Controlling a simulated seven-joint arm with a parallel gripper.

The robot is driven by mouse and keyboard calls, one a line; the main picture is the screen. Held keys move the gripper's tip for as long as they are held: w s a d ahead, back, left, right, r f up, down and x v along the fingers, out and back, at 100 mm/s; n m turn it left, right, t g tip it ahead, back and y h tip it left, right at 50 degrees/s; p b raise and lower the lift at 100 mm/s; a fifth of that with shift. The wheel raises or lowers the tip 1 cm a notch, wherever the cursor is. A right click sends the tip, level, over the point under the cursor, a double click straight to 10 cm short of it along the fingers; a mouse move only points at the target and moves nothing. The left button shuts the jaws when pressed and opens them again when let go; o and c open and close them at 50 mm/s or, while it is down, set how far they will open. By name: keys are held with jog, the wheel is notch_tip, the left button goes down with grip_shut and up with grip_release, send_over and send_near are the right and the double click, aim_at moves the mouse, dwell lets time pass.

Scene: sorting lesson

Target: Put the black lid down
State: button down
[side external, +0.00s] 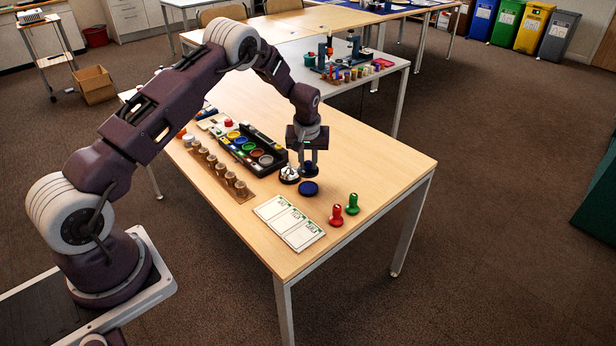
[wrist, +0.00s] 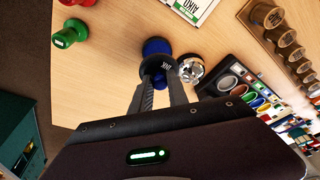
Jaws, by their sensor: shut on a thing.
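The black lid (wrist: 154,67), marked INK, is at the tips of my gripper (wrist: 160,88) in the wrist view. My gripper's fingers are close together with a bit of blue between them, and they are shut on the lid. The lid is hard to make out there. I cannot tell whether the lid touches anything below.
A silver bell-like piece (side external: 289,174) stands close beside my gripper. A black tray (side external: 270,145) of coloured pots lies to the left. White cards (side external: 288,222) and red (side external: 336,215) and green (side external: 352,204) stamps are nearer the front. The table's right part is clear.

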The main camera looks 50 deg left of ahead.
jog(key=shift+d+r, duration=0.9)
jog(key=shift+r, duration=0.3)
send_over(324, 202)
jog(key=f, duration=1)
jog(key=shift+s+d+f, duration=0.25)
jog(key=shift+s+d, duration=0.05)
jog(key=shift+d, duration=0.05)
jog(key=c, duration=1.3)
grip_release()
jog(key=shift+f, duration=0.1)
